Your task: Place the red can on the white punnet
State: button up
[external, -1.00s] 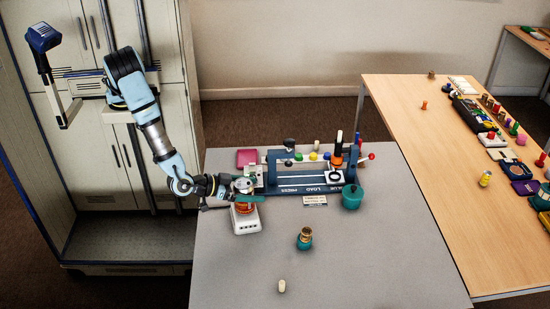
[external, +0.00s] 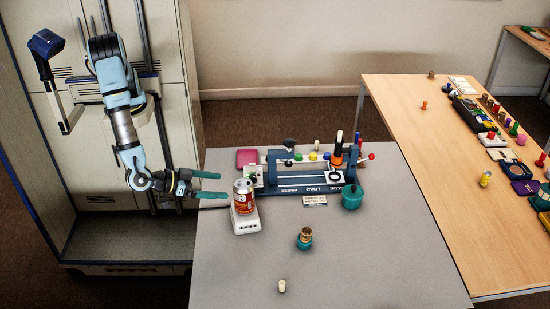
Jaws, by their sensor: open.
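The red can (external: 243,203) stands upright on the white punnet (external: 247,225), near the left edge of the grey table. The punnet looks like a low white box with dark slots on its front side. The can's silver top and printed side are in plain view. My gripper (external: 212,184) is to the left of the can and apart from it. Its two teal fingers are spread, pointing right, with nothing between them.
A blue press frame (external: 300,190) with coloured knobs stands behind and right of the can. A pink tray (external: 247,158) lies at the back left. A teal pot (external: 352,197), a brown-and-teal jar (external: 305,239) and a small cream piece (external: 282,286) stand on the table; its front is mostly clear.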

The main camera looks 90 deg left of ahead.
jog(key=w+a+r+h, duration=0.1)
jog(key=w, duration=0.2)
jog(key=w+a+r+h, duration=0.1)
jog(key=w+a, duration=0.1)
jog(key=w, duration=0.1)
jog(key=w+a+r+m+g+h, duration=0.1)
jog(key=w+a, duration=0.1)
jog(key=w, duration=0.1)
jog(key=shift+w+h, duration=0.3)
jog(key=shift+w, duration=0.1)
jog(key=w+a+r+m+g+h, duration=0.1)
jog(key=w+a+g+h, duration=0.1)
jog(key=a, duration=0.6)
jog(key=s+a+g, duration=0.2)
jog(key=s+a, duration=0.4)
jog(key=a, duration=0.3)
jog(key=s+a+f+m+g+y, duration=0.1)
jog(key=s+a+g, duration=0.2)
jog(key=s+a, duration=0.3)
jog(key=s+a+m+g, duration=0.1)
jog(key=s+a+g, duration=0.2)
jog(key=a, duration=0.9)
jog(key=s, duration=0.3)
jog(key=shift+s+a+f+y, duration=0.25)
jog(key=shift+s+f+y, duration=0.05)
jog(key=shift+r, duration=0.1)
jog(key=shift+r+p, duration=0.15)
jog(key=shift+p, duration=0.15)
